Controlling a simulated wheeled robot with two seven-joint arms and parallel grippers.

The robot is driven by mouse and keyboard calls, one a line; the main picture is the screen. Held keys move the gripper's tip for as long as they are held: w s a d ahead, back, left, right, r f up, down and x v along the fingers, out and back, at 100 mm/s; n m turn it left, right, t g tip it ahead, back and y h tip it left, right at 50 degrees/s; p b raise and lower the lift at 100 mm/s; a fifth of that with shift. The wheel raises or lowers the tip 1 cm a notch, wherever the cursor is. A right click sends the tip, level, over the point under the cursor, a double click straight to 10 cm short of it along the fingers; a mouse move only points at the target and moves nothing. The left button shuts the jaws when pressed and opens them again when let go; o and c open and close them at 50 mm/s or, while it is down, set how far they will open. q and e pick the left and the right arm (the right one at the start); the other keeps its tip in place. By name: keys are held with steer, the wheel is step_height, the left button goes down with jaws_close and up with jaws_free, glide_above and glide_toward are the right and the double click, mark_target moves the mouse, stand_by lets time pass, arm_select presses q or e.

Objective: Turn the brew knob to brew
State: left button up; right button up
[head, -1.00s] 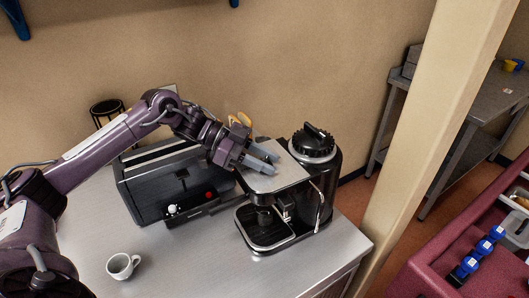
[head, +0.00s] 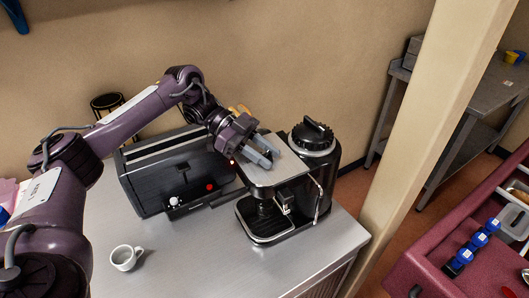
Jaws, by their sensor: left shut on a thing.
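The espresso machine (head: 290,172), black with a brushed metal top, stands at the right end of the steel counter. My left gripper (head: 264,152) reaches in from the left. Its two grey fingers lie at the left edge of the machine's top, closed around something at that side. The brew knob itself is hidden behind the fingers, so its angle cannot be told. A small red light shows beside the gripper. My right gripper is out of view.
A black appliance (head: 150,180) with a white and a red knob stands left of the machine, under my left arm. A white cup (head: 125,257) stands at the front left of the steel counter (head: 200,262). A pale post (head: 432,130) rises to the right.

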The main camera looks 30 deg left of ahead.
arm_select(q)
steer(key=shift+f, duration=0.2)
steer(key=o, duration=1)
steer(key=shift+c, duration=0.2)
steer(key=shift+r, duration=0.1)
steer(key=shift+a+r, duration=0.1)
steer(key=shift+v, duration=1.45)
steer(key=shift+p+v, duration=0.3)
steer(key=shift+v, duration=1.95)
